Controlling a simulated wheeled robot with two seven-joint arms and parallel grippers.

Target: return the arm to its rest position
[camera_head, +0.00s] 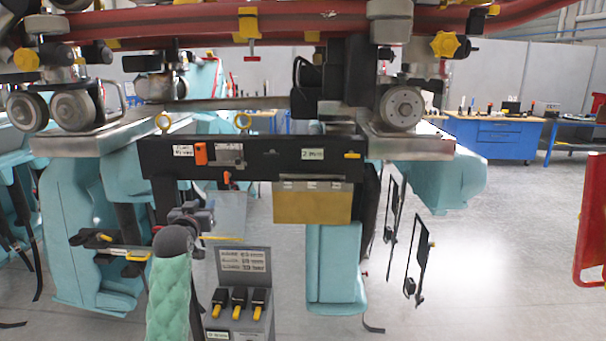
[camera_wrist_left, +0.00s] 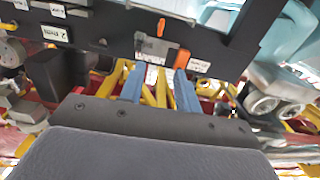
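My left arm comes up from the bottom of the head view in a green quilted sleeve. Its gripper (camera_head: 190,215) is below the black beam (camera_head: 255,158) of the train, apart from it as far as I can tell. In the left wrist view the two blue fingers (camera_wrist_left: 158,84) stand apart, with yellow parts showing between and beside them; I see nothing clearly held. My right gripper is not in view.
A grey control box (camera_head: 240,310) with black-and-yellow switches stands right of my left arm. Black frames (camera_head: 418,255) hang to the right. The floor (camera_head: 500,270) at right is clear before a red frame (camera_head: 590,225).

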